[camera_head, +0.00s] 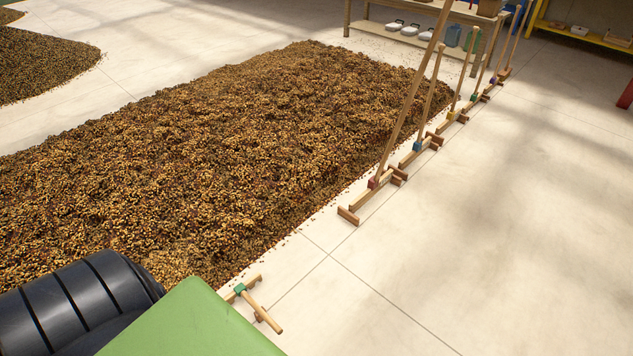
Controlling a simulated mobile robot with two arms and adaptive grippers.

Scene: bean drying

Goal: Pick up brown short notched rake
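Several wooden rakes stand in a row along the right edge of the bean pile. Their heads lie on the floor and their handles rise at a tilt. The nearest has a red joint (372,183), and behind it come a blue-jointed rake (417,146) and a yellow-jointed rake (450,115). A small wooden tool with a green joint (240,288) lies on the floor at the bottom, partly hidden by a green surface. I cannot tell which one is the brown short notched rake, as notches are too small to see. Neither gripper is in view.
A large brown bean pile (220,150) covers the middle and left floor. Another pile (40,65) lies at the far left. A wooden table (400,38) and yellow shelf (585,37) stand at the back. The right floor is clear.

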